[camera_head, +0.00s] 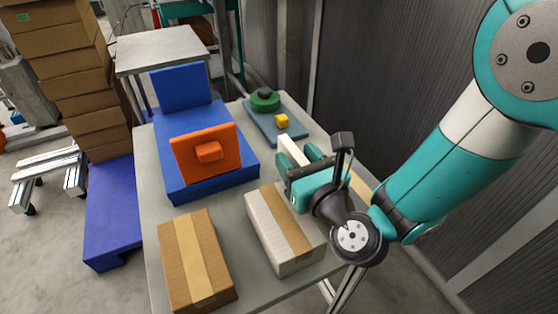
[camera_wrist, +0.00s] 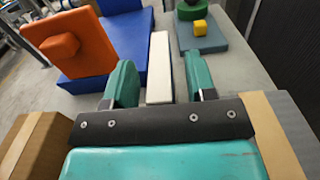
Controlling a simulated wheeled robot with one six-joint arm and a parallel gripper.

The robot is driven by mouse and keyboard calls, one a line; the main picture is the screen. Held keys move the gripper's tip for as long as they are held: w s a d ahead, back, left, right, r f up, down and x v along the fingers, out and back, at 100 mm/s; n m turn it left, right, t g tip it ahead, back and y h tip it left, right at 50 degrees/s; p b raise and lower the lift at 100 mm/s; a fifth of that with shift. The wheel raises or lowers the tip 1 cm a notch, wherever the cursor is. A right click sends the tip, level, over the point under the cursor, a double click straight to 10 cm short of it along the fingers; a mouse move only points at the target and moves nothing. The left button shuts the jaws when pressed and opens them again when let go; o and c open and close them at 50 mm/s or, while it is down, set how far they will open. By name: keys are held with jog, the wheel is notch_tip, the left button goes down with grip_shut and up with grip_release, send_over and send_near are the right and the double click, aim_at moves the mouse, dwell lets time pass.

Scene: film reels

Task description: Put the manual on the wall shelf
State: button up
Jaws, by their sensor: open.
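A slim white slab (camera_head: 291,149) lies on the grey table beyond my gripper; it may be the manual, but no marking shows. My gripper (camera_head: 299,161) is low over the table's right side, with its fingers apart. In the wrist view, the white slab (camera_wrist: 159,66) shows in the gap between the two green fingers (camera_wrist: 161,80), with space on both sides. No contact is visible. Part of the slab's near end is hidden by my gripper in the head view. I cannot make out a wall shelf in either view.
On the table (camera_head: 158,221), a blue stand (camera_head: 212,179) bears an orange block (camera_head: 206,153). A blue-grey plate (camera_head: 289,130) holds a green round piece (camera_head: 265,100) and a yellow cube (camera_head: 282,121). A brown box (camera_head: 178,262) and a pale taped box (camera_head: 268,231) stand in front. A corrugated wall (camera_head: 375,90) is at right.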

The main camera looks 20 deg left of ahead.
jog(key=shift+w, duration=0.1)
jog(key=shift+c, duration=0.5)
grip_shut()
jog(key=shift+r, duration=0.1)
